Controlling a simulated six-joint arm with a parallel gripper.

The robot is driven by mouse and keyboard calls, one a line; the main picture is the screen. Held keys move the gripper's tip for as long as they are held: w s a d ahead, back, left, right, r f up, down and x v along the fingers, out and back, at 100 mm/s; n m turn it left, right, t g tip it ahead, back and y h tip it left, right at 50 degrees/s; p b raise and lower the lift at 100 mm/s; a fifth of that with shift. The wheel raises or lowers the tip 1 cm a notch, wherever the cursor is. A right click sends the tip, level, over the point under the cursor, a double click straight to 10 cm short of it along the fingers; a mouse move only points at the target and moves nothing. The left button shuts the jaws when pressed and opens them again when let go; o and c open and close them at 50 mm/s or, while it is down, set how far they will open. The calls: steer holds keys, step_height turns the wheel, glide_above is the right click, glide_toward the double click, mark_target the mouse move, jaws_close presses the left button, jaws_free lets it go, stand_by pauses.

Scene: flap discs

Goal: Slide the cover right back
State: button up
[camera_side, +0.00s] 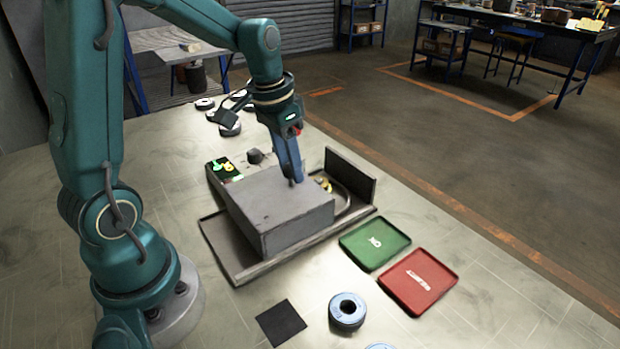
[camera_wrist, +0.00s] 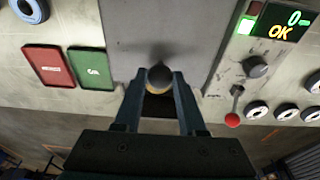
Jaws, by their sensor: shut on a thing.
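The cover (camera_side: 282,212) is a grey box-shaped hood sitting on a low dark base (camera_side: 222,252). In the wrist view its flat grey top (camera_wrist: 155,30) runs up from my fingers. My gripper (camera_side: 294,180) reaches down to the cover's far right end. Past that end, part of the base is uncovered, with a small yellow part (camera_side: 322,184) and a curved grey piece beside an upright dark plate (camera_side: 352,180). The cover's inside is hidden.
A green tray (camera_side: 375,243) and a red tray (camera_side: 418,281) lie to the right. A flap disc (camera_side: 347,312) and black square mat (camera_side: 281,323) lie in front. A panel with a lit display reading OK (camera_wrist: 283,27) stands beside the cover; several discs lie behind.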

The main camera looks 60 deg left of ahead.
mark_target(271, 194)
steer(key=shift+s, duration=2.55)
steer(key=o, duration=1)
step_height(271, 194, up, 8)
steer(key=shift+d, duration=0.1)
steer(key=shift+s+d+f+t, duration=0.35)
steer(key=shift+s+d+t, duration=0.25)
steer(key=shift+s+d, duration=0.75)
steer(key=shift+s+d+f+t, duration=0.35)
steer(key=shift+s+d+t, duration=0.4)
steer(key=shift+d, duration=0.85)
steer(key=shift+s+d+f+t, duration=0.35)
steer(key=shift+s+d+t, duration=0.1)
steer(key=shift+s+d, duration=0.95)
